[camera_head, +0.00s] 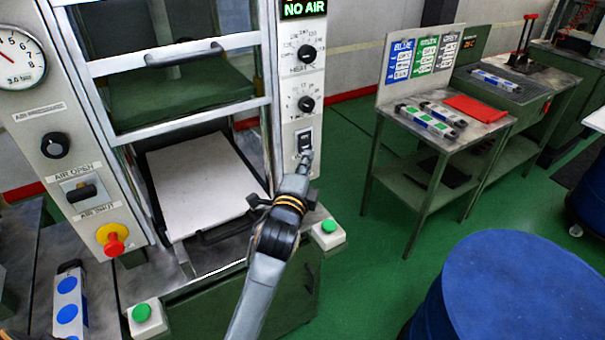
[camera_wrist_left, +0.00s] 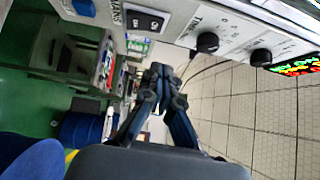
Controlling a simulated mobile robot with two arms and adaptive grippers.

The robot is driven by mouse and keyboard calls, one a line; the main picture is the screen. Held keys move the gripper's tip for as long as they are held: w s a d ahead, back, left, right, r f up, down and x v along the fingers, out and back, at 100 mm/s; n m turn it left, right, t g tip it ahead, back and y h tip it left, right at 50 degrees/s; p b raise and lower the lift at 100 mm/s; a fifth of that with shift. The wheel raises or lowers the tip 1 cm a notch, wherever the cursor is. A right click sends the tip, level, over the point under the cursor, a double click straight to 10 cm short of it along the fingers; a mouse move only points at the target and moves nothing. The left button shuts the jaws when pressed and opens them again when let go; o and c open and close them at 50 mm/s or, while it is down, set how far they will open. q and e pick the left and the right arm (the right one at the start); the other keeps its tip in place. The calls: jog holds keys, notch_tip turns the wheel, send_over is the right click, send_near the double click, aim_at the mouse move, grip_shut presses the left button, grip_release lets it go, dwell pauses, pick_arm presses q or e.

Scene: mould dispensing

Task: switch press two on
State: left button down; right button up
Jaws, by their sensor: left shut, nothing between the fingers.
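The press (camera_head: 290,75) stands at the left and centre, with a control column on its right side. Low on that column is a black rocker switch (camera_head: 304,141) in a pale plate; whether it is on or off I cannot tell. The switch also shows at the top of the left wrist view (camera_wrist_left: 147,20). My left gripper (camera_head: 305,158) is shut and empty, its tips just below the switch in the head view. In the left wrist view its fingertips (camera_wrist_left: 161,70) are together, and touching cannot be confirmed. The lit display (camera_head: 304,9) reads NO AIR. My right gripper is not in view.
Two dials (camera_head: 306,54) sit above the switch. A green button box (camera_head: 328,234) is at the press's front right corner, another (camera_head: 146,317) at the left. A red knob (camera_head: 114,243) is on the left panel. A blue drum (camera_head: 520,290) stands at lower right.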

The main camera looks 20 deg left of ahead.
pick_arm(q)
jog(key=s, duration=0.3)
jog(key=s+d, duration=0.1)
jog(key=s, duration=0.1)
jog(key=shift+r+b, duration=0.3)
jog(key=shift+r, duration=0.05)
jog(key=shift+w+f, duration=0.1)
